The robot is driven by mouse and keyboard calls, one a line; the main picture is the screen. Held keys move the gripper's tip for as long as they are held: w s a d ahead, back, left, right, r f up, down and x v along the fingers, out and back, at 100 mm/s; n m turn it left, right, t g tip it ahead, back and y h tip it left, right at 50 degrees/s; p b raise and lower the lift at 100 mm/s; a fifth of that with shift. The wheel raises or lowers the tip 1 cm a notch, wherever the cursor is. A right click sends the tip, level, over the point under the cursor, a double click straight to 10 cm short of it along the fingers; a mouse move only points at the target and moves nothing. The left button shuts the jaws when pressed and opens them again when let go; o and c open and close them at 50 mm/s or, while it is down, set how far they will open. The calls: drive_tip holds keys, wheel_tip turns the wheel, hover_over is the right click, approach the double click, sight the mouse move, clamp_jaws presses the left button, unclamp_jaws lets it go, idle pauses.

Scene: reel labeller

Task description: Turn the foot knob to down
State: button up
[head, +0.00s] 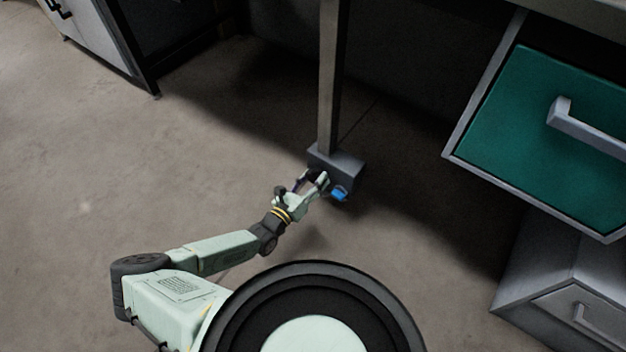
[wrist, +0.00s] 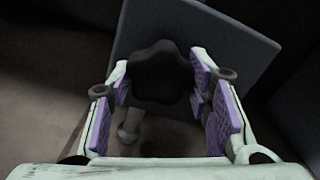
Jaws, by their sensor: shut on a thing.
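A dark lobed foot knob (wrist: 160,68) sits on the face of a grey box (wrist: 222,35) in the wrist view. In the head view the grey box (head: 345,165) is at the foot of a metal post, and my gripper and the shadow hide the knob. My gripper (head: 312,178) reaches the near side of the box. In the wrist view my gripper (wrist: 159,85) has its purple-padded fingers on either side of the knob, shut on it. I cannot make out a mark showing which way the knob is turned.
A small blue part (head: 339,193) is at the front of the box, just right of my gripper. The post (head: 330,80) rises from the box. A green-fronted drawer (head: 535,135) juts out at right, above a grey cabinet (head: 570,290). The floor at left is clear.

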drive_tip(key=n+b, duration=0.1)
drive_tip(key=n, duration=0.2)
drive_tip(key=shift+f+n, duration=0.1)
drive_tip(key=shift+n, duration=0.2)
drive_tip(key=n+b, duration=0.2)
drive_tip(key=n, duration=0.2)
drive_tip(key=shift+n, duration=0.3)
drive_tip(key=n+b, duration=0.2)
drive_tip(key=n, duration=0.2)
drive_tip(key=shift+n+b, duration=0.3)
drive_tip(key=n+b, duration=0.1)
drive_tip(key=n, duration=0.2)
drive_tip(key=shift+n+b, duration=0.3)
drive_tip(key=shift+b, duration=0.1)
drive_tip(key=n+b, duration=0.1)
drive_tip(key=n, duration=0.2)
drive_tip(key=shift+n+b, duration=0.3)
drive_tip(key=shift+b, duration=0.05)
drive_tip(key=n+b, duration=0.2)
drive_tip(key=n, duration=0.2)
drive_tip(key=shift+n, duration=0.3)
drive_tip(key=n+b, duration=0.2)
drive_tip(key=n, duration=0.2)
drive_tip(key=shift+r, duration=0.2)
drive_tip(key=shift+a+r+n+b, duration=0.1)
drive_tip(key=shift+n+b, duration=1.1)
drive_tip(key=shift+n, duration=0.9)
